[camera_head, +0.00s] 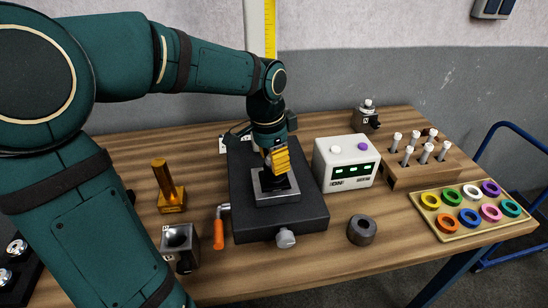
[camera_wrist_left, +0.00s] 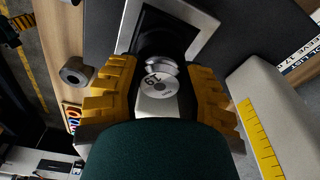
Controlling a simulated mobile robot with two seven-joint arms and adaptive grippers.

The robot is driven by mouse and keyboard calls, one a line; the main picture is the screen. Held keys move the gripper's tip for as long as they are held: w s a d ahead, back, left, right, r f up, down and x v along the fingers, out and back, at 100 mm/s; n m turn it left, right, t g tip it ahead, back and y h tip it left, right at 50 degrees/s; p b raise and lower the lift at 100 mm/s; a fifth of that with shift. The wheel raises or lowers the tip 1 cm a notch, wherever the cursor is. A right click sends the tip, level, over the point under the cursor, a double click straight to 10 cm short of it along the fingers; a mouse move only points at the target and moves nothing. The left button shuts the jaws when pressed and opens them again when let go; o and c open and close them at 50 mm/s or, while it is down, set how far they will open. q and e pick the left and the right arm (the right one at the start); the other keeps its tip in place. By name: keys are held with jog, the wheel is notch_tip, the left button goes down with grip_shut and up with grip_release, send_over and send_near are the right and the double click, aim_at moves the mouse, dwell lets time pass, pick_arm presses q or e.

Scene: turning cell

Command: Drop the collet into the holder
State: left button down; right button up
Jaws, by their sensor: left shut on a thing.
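My left gripper (camera_head: 279,159) points down over the middle of the dark base plate (camera_head: 245,222), just above a square metal frame (camera_head: 290,195) with a black part inside it. In the left wrist view, the gripper's yellow fingers (camera_wrist_left: 160,75) stand on either side of a silver-white round piece with a dark number on it, which looks like the collet (camera_wrist_left: 157,88). The gripper is shut on it. The black part, which looks like the holder (camera_wrist_left: 160,42), shows just beyond the collet inside the frame. I cannot tell whether the collet touches it. My right gripper is not in view.
A grey block with a conical opening (camera_head: 180,242) and a brass stand (camera_head: 168,190) are at left. A white box with displays (camera_head: 346,163), a grey ring (camera_head: 362,229), a wooden rack of pins (camera_head: 422,165) and a tray of coloured rings (camera_head: 450,233) are at right.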

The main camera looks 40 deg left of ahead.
pick_arm(q)
jog(key=c, duration=0.6)
grip_release()
jog(key=shift+o, duration=0.2)
notch_tip(320, 180, up, 12)
jog(key=s, duration=0.1)
jog(key=shift+s+a, duration=0.2)
jog(key=shift+a, duration=0.05)
